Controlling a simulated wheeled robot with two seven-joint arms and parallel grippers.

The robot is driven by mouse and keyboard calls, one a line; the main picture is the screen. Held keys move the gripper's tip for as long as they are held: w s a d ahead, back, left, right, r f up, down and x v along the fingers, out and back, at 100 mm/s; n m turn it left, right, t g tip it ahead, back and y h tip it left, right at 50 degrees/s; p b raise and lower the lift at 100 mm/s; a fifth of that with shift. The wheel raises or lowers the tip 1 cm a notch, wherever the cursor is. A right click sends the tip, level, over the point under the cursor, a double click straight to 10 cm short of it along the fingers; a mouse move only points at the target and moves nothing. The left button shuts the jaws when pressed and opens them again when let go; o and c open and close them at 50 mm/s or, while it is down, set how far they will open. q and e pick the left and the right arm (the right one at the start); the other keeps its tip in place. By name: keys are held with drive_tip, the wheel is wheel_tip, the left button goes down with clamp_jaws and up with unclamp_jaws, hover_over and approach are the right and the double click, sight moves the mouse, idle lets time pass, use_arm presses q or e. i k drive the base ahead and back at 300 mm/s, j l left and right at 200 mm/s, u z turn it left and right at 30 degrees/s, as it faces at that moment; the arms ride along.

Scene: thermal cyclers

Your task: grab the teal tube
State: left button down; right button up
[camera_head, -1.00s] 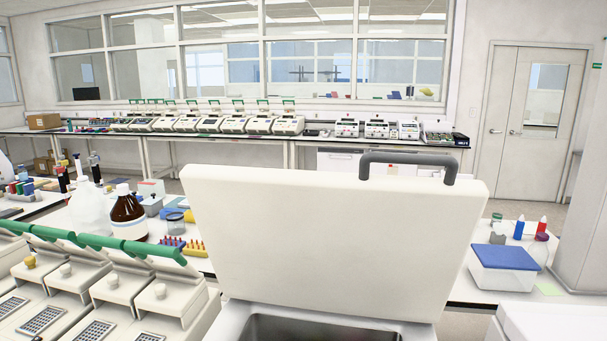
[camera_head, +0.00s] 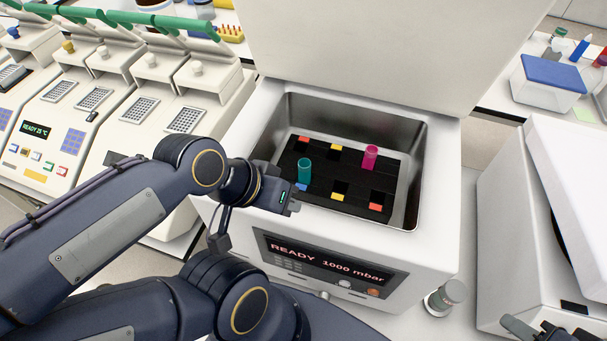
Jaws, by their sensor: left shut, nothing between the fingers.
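The teal tube (camera_head: 304,171) stands upright in a black rack (camera_head: 322,172) inside the metal basin of an open white machine. My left gripper (camera_head: 292,200) is at the basin's near left edge, in front of and slightly left of the teal tube, apart from it. It is shut and empty. A small part of my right gripper (camera_head: 540,328) shows at the bottom right edge; its fingers are too cut off to judge.
A magenta tube (camera_head: 370,158) stands in the same rack, behind and right of the teal one. The machine's raised lid (camera_head: 390,50) rises behind the basin (camera_head: 415,160). Thermal cyclers (camera_head: 140,110) stand at left. Another white machine (camera_head: 510,230) is at right.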

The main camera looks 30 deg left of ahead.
sight(305, 164)
drive_tip(key=k+j+u, duration=0.1)
drive_tip(key=u, duration=0.9)
drive_tip(key=j, duration=0.6)
drive_tip(key=i+j, duration=0.1)
drive_tip(key=j, duration=0.45)
drive_tip(key=j+u, duration=0.1)
drive_tip(key=j, duration=0.5)
drive_tip(key=i, duration=0.05)
